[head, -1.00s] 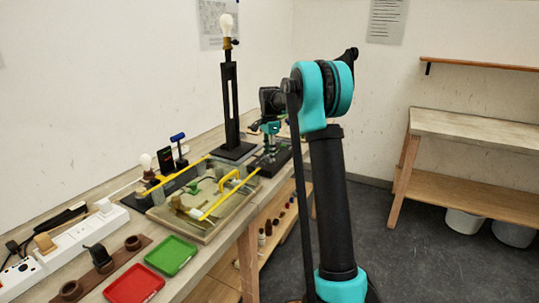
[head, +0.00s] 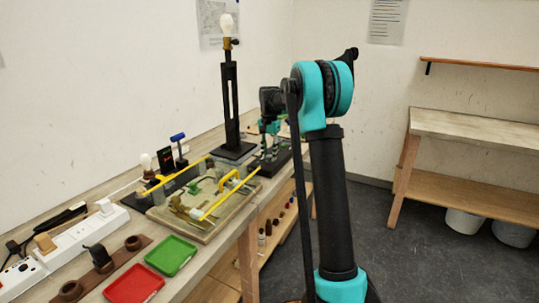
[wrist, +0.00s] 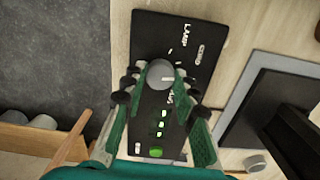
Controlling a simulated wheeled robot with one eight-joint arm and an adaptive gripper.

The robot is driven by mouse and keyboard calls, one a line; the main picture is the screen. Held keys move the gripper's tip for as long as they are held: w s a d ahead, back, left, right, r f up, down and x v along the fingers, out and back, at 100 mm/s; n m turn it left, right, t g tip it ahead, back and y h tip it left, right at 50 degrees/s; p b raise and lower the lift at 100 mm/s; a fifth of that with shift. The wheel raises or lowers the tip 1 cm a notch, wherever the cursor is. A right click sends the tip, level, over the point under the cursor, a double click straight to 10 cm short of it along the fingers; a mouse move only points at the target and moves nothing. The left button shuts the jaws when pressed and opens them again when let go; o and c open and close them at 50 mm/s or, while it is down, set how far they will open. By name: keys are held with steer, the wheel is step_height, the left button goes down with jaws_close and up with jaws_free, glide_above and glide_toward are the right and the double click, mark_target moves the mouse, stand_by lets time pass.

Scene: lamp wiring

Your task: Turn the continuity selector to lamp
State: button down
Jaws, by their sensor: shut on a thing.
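The continuity selector is a round grey knob (wrist: 160,72) on a black panel (wrist: 215,25) in the wrist view. A short white mark on the knob points right in the picture. The printed word LAMP sits above and right of the knob, with a smaller boxed label beside it. Another label, partly covered, is just below the knob. My gripper (wrist: 160,78) has its green fingers on either side of the knob and is shut on it. In the head view my gripper (head: 268,130) is at the panel on the far bench, and the knob is hidden there.
Small green lights (wrist: 160,124) show on the panel below the knob. A tall black lamp stand (head: 231,100) with a bulb stands left of my gripper. A board with yellow bars (head: 205,225), a green tray (head: 171,255) and a red tray (head: 134,283) lie nearer on the bench.

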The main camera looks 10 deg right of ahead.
mark_target(269, 156)
steer(key=n, duration=0.6)
steer(key=shift+n, duration=0.3)
steer(key=n, duration=0.5)
steer(key=shift+n, duration=0.3)
steer(key=c, duration=1.2)
jaws_free()
steer(key=shift+r, duration=0.15)
step_height(269, 156, up, 12)
steer(key=shift+f, duration=0.15)
